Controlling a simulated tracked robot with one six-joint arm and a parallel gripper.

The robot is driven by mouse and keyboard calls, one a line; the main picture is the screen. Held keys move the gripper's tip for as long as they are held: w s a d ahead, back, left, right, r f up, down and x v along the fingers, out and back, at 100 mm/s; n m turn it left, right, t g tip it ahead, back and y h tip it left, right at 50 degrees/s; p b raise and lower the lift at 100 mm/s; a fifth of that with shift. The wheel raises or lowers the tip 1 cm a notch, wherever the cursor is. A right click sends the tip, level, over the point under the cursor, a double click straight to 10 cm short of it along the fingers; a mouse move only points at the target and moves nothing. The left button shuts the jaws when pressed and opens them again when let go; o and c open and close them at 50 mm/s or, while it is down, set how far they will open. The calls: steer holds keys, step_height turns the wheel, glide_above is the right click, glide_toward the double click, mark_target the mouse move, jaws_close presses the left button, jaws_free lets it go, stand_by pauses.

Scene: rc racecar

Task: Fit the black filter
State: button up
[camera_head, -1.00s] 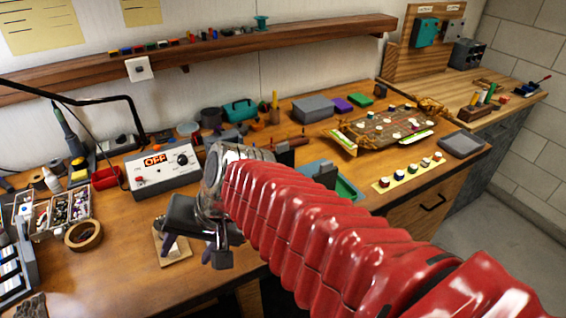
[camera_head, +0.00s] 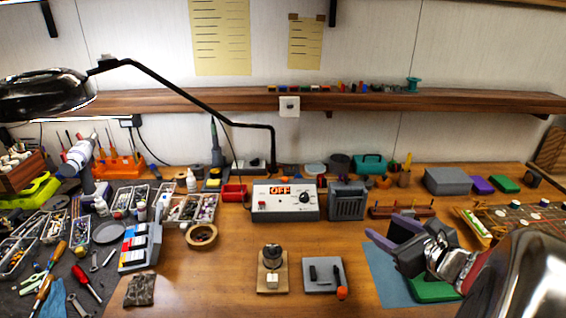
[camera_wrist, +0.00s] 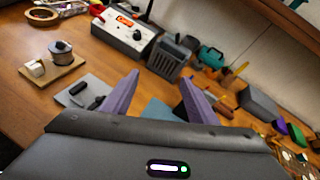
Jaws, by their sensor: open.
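A dark, rough-textured flat pad (camera_head: 140,289), which looks like the black filter, lies on the bench at front left, by the edge of the dark mat. A dark grey box with a slatted front (camera_head: 347,201) stands upright at the middle back; it also shows in the wrist view (camera_wrist: 169,60). My gripper (camera_head: 380,228) is above the blue mat, right of and in front of the slatted box. Its purple fingers are apart and empty, also in the wrist view (camera_wrist: 159,77). The pad is not visible in the wrist view.
A control box reading OFF (camera_head: 286,201) stands left of the slatted box. A solder spool stand (camera_head: 272,272) and a grey plate with black parts (camera_head: 322,277) sit at front centre. A tape roll (camera_head: 201,235) is behind the pad. Bare wood lies between pad and spool.

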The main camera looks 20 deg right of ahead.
mark_target(409, 214)
steer(key=s+d+m+h, duration=0.4)
steer(key=s+d+m, duration=0.1)
steer(key=d, duration=0.4)
steer(key=shift+f+m, duration=0.4)
steer(key=shift+m, duration=0.2)
steer(key=shift+w, duration=0.15)
steer(key=x, duration=0.8)
steer(key=shift+w+d+r, duration=0.1)
steer(key=shift+d, duration=0.05)
steer(key=shift+w, duration=0.1)
steer(key=shift+d+x, duration=0.15)
steer(key=shift+x, duration=1.15)
steer(key=shift+d+x, duration=0.1)
steer(key=shift+x, duration=1.2)
